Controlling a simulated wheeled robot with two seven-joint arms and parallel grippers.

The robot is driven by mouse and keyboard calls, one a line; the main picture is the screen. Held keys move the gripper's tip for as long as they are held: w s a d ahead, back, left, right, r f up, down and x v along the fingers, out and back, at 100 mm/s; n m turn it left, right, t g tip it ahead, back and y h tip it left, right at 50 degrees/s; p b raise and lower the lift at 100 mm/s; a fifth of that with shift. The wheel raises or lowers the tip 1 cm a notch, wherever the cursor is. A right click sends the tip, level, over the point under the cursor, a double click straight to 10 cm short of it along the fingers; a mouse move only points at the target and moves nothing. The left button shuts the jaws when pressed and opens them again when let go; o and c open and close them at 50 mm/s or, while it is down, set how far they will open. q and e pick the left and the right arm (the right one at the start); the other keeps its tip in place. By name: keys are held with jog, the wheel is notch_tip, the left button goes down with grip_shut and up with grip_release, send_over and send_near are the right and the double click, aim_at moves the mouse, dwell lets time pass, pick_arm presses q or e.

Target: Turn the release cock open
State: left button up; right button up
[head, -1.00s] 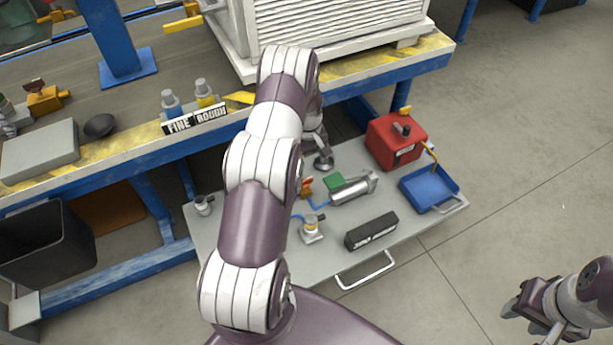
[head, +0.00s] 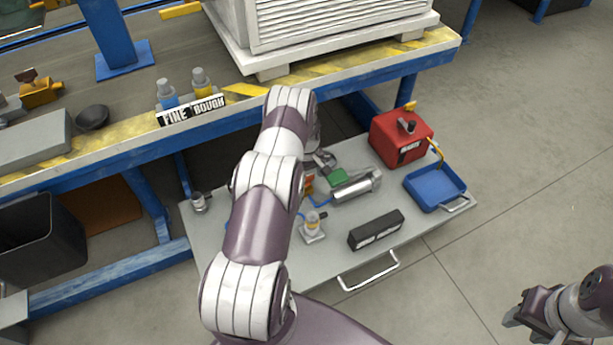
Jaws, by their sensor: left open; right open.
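A small orange-handled fitting (head: 308,184) sits on the grey cart, partly hidden by my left arm; it may be the release cock, but I cannot tell for sure. A blue hose runs from beside it toward a silver cylinder (head: 356,187) next to a green block (head: 338,177). My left gripper (head: 325,160) is over the cart just behind these parts, mostly hidden by its own arm, open, with nothing visible in it. My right gripper (head: 513,319) is open and empty over the floor at the lower right.
A brass valve with a dark handle (head: 38,90) stands on the workbench (head: 120,137), whose edge overhangs the cart's back.

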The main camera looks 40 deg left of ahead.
pick_arm(q)
jog(key=shift+c, duration=0.3)
jog(key=c, duration=1)
jog(key=shift+n, duration=0.4)
jog(key=n, duration=0.3)
jog(key=shift+w+n, duration=0.1)
jog(key=shift+n, duration=0.3)
jog(key=n, duration=0.4)
jog(key=shift+w+n, duration=0.1)
jog(key=shift+n, duration=0.2)
jog(key=n, duration=0.4)
jog(key=shift+w, duration=0.1)
jog(key=shift+a+n+b, duration=0.1)
jog(key=shift+n+b, duration=0.25)
jog(key=shift+n, duration=2.15)
